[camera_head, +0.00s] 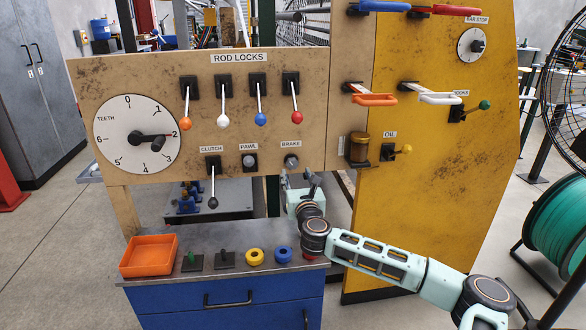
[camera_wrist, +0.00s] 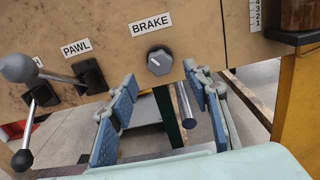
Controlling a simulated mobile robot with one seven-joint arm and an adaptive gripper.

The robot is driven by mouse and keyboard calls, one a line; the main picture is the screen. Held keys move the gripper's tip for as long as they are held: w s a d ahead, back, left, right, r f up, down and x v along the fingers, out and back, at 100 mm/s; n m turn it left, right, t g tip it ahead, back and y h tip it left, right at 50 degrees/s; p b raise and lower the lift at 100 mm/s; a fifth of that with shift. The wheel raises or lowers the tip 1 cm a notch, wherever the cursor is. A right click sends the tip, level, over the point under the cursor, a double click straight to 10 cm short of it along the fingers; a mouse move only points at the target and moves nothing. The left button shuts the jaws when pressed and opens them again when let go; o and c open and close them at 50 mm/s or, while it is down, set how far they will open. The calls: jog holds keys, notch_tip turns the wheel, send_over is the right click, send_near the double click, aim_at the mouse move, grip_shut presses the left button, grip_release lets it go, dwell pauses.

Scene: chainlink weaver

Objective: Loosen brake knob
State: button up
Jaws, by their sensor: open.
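The brake knob (camera_head: 291,161) is a small grey round knob under the BRAKE label on the wooden panel. In the wrist view the knob (camera_wrist: 159,61) shows a pale pointer mark on its face. My gripper (camera_head: 301,183) is just below and in front of the knob. In the wrist view my gripper (camera_wrist: 160,85) is open, with blue finger pads on either side and nothing between them but open space and the knob beyond. The fingers look apart from the knob.
The pawl knob (camera_head: 249,161) and clutch lever (camera_head: 213,185) are left of the brake knob. Rod lock levers (camera_head: 257,100) hang above. An oil cup (camera_head: 358,148) is to the right. A blue bench (camera_head: 225,305) with an orange tray (camera_head: 148,256) stands below.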

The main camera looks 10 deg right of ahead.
aim_at(293, 165)
jog(key=shift+w+b, duration=0.3)
jog(key=shift+w, duration=3.15)
jog(key=shift+c, duration=0.4)
jog(key=c, duration=1)
